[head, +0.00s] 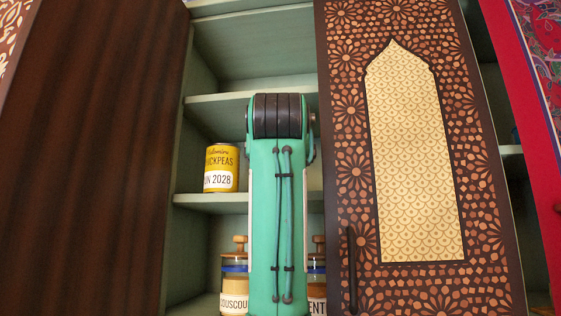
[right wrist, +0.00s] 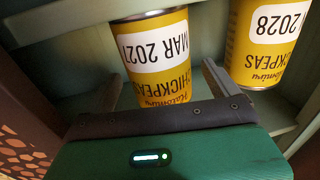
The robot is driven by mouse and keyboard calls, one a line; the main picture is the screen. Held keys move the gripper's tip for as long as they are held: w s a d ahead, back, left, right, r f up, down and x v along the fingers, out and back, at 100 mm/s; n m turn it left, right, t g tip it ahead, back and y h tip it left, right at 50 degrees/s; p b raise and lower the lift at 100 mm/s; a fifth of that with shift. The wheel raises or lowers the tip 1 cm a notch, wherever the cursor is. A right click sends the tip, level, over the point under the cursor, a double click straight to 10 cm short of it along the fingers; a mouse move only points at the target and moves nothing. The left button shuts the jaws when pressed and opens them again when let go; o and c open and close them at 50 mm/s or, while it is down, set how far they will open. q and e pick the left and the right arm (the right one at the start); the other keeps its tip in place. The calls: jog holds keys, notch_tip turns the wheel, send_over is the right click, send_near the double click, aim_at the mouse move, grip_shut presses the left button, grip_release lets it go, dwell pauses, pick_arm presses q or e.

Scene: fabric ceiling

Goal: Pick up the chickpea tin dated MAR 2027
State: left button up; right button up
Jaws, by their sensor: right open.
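The yellow chickpea tin dated MAR 2027 (right wrist: 152,55) shows upside down in the right wrist view. It stands on a shelf. My right gripper (right wrist: 162,84) is open, with one finger on each side of this tin; I cannot tell whether they touch it. A second chickpea tin (right wrist: 266,42), its label ending in 2028, stands to the right of it, outside the fingers. In the head view this second tin (head: 221,168) is on the middle shelf, while my green arm hides the MAR 2027 tin and the right gripper. My left gripper is not in view.
A couscous jar (head: 234,285) and another jar (head: 317,285) stand on the shelf below. A patterned cabinet door (head: 350,100) is close on the right of my arm, and a dark wood panel (head: 85,150) is on the left. The upper shelf (head: 215,98) looks empty where visible.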

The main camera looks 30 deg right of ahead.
jog(key=shift+w+d, duration=0.3)
jog(key=shift+w, duration=0.15)
jog(key=shift+s+a, duration=0.1)
jog(key=shift+s, duration=0.05)
jog(key=shift+c, duration=1.3)
jog(key=c, duration=1.1)
jog(key=shift+c, duration=0.2)
jog(key=shift+r, duration=0.1)
